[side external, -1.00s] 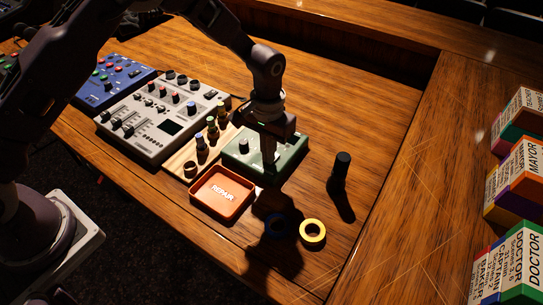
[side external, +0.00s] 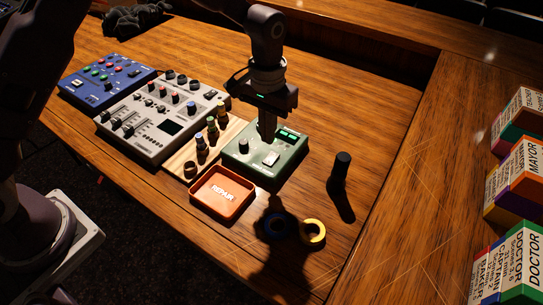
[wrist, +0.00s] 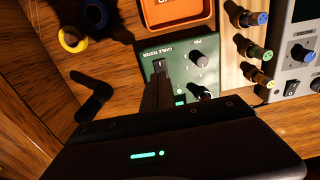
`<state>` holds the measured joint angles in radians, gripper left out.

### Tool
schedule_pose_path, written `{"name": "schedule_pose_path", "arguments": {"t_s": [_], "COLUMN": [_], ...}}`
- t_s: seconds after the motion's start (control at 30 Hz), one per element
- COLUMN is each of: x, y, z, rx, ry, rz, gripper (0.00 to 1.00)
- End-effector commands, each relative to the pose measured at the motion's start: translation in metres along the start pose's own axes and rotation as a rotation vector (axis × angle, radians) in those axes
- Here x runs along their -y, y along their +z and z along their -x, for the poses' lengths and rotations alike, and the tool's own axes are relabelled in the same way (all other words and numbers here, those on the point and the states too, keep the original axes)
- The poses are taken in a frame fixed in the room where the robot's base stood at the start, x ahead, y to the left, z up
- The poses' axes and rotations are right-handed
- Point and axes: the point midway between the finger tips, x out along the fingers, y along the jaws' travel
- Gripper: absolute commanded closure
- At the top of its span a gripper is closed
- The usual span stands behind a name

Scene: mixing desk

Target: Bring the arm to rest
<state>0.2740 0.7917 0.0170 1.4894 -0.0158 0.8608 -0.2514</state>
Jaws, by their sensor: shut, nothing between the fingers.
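My gripper (side external: 267,138) is shut and empty, pointing down. In the side view its fingertips overlap the back part of the green cable tester (side external: 252,162); I cannot tell whether they touch it.
The orange REPAIR tray (side external: 222,193), blue tape roll (side external: 277,227), yellow tape roll (side external: 313,232) and black cylinder (side external: 340,168) stand near. A wooden rack with plugs (side external: 201,150), grey mixer (side external: 160,118) and blue mixer (side external: 106,83) are left.

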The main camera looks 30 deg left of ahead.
Motion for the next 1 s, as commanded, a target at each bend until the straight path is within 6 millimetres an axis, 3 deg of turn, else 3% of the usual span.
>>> {"name": "schedule_pose_path", "arguments": {"t_s": [0.07, 0.13, 0.23, 0.3, 0.4, 0.5, 0.6, 0.7, 0.8, 1.0], "x": [0.001, 0.007, 0.029, 0.049, 0.075, 0.095, 0.108, 0.115, 0.118, 0.119], "y": [0.001, 0.005, 0.028, 0.059, 0.113, 0.173, 0.227, 0.263, 0.281, 0.287], "z": [0.004, 0.026, 0.088, 0.134, 0.182, 0.208, 0.213, 0.206, 0.199, 0.196], "rx": [-0.004, -0.027, -0.096, -0.155, -0.241, -0.327, -0.401, -0.455, -0.484, -0.491], "ry": [0.001, 0.008, 0.024, 0.034, 0.039, 0.035, 0.024, 0.011, 0.003, -0.001], "rz": [0.001, 0.002, 0.006, 0.006, 0.007, 0.005, 0.004, 0.003, 0.002, 0.000], "gripper": [1.00, 1.00, 1.00, 1.00, 1.00, 1.00, 1.00, 1.00, 1.00, 1.00]}}
